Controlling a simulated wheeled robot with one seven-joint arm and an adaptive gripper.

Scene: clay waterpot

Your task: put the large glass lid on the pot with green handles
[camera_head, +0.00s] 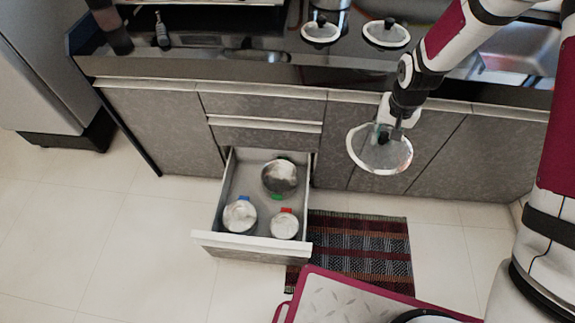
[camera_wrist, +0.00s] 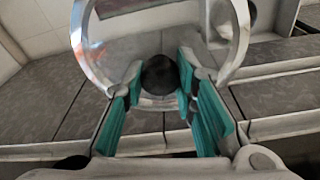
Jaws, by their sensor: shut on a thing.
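The large glass lid (camera_head: 372,160) with a metal rim hangs tilted from my gripper (camera_head: 386,132), in front of the cabinet doors and right of the open drawer. In the wrist view, my gripper (camera_wrist: 160,76) has its teal fingers on both sides of the lid's dark knob, and the clear lid (camera_wrist: 120,52) spreads beyond them. The pot with green handles (camera_head: 279,177) stands at the back right of the drawer (camera_head: 228,240). Its top looks open, and my gripper is well apart from it, up and to the right.
A blue-handled pot (camera_head: 240,216) and a red-handled pot (camera_head: 285,225) stand in front of it in the drawer. Two smaller lids (camera_head: 320,31) (camera_head: 386,34) lie on the dark counter (camera_head: 225,68). A striped rug (camera_head: 365,245) lies on the floor beside the drawer.

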